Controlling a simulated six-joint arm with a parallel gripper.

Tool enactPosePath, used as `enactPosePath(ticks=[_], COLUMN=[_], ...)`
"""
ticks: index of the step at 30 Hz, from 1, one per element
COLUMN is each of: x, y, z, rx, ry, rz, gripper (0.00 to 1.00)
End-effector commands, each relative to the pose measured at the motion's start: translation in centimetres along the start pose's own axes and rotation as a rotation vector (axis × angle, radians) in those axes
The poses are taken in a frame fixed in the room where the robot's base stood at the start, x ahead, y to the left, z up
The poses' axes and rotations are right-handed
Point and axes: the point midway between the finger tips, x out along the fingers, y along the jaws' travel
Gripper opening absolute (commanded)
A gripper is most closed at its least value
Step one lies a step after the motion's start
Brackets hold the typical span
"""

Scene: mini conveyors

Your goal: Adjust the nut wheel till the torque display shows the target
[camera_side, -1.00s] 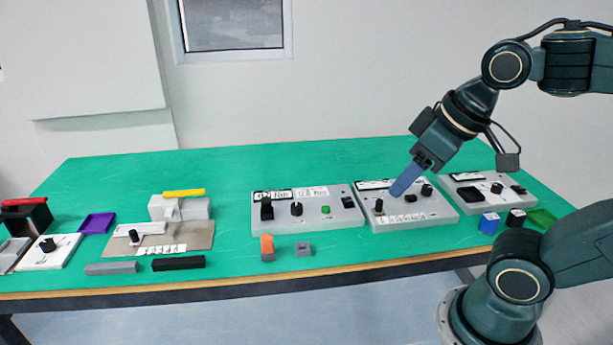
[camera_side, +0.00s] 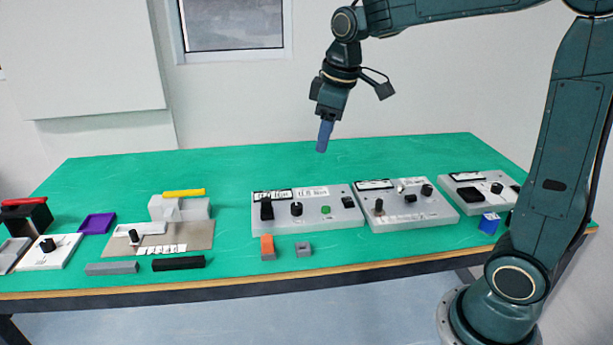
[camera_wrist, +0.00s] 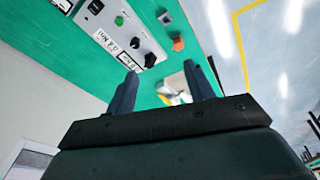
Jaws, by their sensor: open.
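A grey panel box (camera_side: 335,223) near the table's middle carries two white displays that seem to read in Nm. The left display (camera_side: 272,195) and right display (camera_side: 312,192) have digits too small to read surely. A round black knob (camera_side: 296,209), seemingly the nut wheel, stands on this box beside a taller black part (camera_side: 266,208). In the wrist view the knob (camera_wrist: 135,42) and taller part (camera_wrist: 150,60) show at upper left. My gripper (camera_side: 321,150) hangs above and behind the box, pointing down. Its fingers (camera_wrist: 160,76) are open and empty, touching nothing.
An orange block (camera_side: 267,247) and a small grey block (camera_side: 304,249) lie in front. The green table (camera_side: 230,165) behind the boxes is clear.

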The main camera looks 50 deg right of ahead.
Motion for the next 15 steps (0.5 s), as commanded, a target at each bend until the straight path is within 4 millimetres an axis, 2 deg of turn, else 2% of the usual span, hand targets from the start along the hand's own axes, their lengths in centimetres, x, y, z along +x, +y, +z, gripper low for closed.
enactPosePath(ticks=[6,15], x=[3.5,9.2], y=[3.2,7.3], z=[-2.7,-5.3], rx=[-0.085,-0.208], ry=[-0.053,-0.113], rz=[-0.029,-0.077], gripper=[0.53,0.53])
